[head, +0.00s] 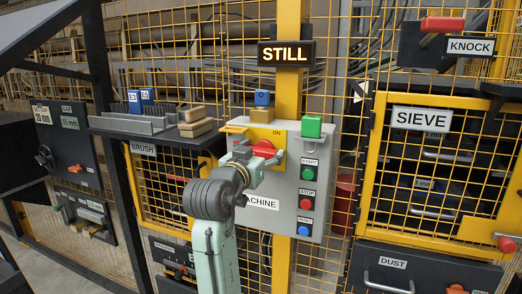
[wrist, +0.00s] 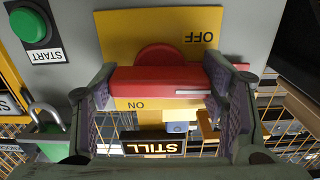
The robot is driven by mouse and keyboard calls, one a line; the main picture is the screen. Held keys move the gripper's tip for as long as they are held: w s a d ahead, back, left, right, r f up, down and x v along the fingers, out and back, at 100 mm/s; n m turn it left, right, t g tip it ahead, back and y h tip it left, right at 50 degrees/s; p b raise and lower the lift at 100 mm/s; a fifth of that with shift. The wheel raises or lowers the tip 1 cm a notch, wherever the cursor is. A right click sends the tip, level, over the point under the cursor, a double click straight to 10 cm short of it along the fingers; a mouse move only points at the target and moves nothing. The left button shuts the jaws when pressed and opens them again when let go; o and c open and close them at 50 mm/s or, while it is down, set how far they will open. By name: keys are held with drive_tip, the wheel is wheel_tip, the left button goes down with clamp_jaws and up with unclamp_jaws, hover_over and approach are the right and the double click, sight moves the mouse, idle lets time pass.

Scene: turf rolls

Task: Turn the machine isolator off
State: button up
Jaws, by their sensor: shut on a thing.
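The machine isolator is a red rotary handle (wrist: 160,86) on a yellow plate (wrist: 120,35). In the wrist view the handle lies level, with a white mark near its right end. OFF is printed above it and ON below, both upside down. My gripper (wrist: 160,92) has one finger at each end of the handle and is shut on it. In the head view my gripper (head: 256,160) covers much of the red handle (head: 264,148); ON shows above it and the OFF label is hidden.
The grey control box (head: 312,225) carries start, stop (head: 306,203) and reset buttons close to the right of my gripper. A green padlock (head: 311,127) is at its top right. A lit STILL sign (head: 286,54) hangs above. Yellow mesh guarding stands on both sides.

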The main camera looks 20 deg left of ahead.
drive_tip(key=shift+n, duration=0.3)
idle(0.4)
drive_tip(key=o, duration=1.2)
drive_tip(key=shift+c, duration=0.2)
drive_tip(key=s, duration=1.2)
drive_tip(key=shift+a, duration=0.2)
